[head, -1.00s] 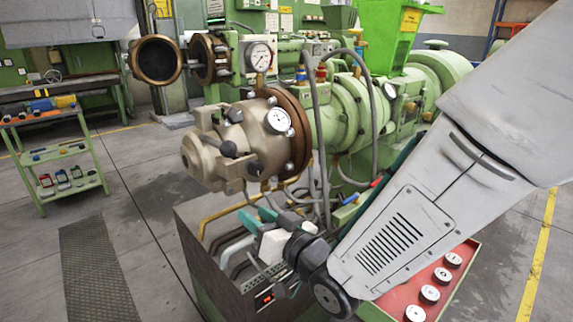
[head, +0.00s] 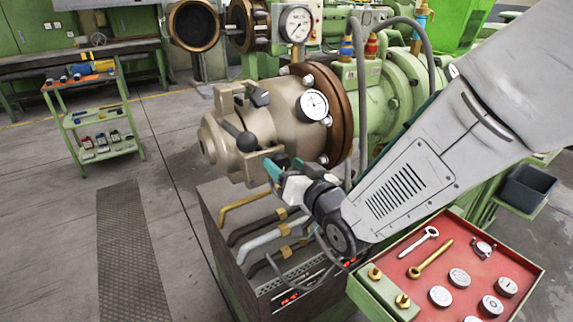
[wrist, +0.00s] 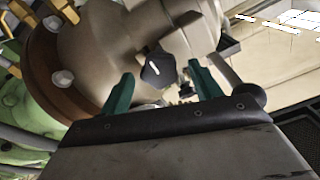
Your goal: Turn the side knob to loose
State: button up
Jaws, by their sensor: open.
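The tan extruder head (head: 240,128) has a black knob on its side. In the wrist view this dark, faceted knob (wrist: 158,70) lies between and just beyond my fingertips. My gripper (head: 284,166) has teal fingers, spread apart, with nothing between them that I can see held. In the head view it is at the near lower side of the extruder head and largely hides the side knob. My gripper also shows in the wrist view (wrist: 161,82). Whether the fingers touch the knob I cannot tell.
A ball-ended lever (head: 246,141) and another dark knob (head: 259,97) sit close by on the head. A dial gauge (head: 314,104) is above my gripper. Bent pipes (head: 262,237) lie below. A red tray (head: 410,285) with knobs and bolts is at lower right.

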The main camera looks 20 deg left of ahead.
jog(key=shift+w+a, duration=0.2)
jog(key=shift+a, duration=0.15)
jog(key=c, duration=1)
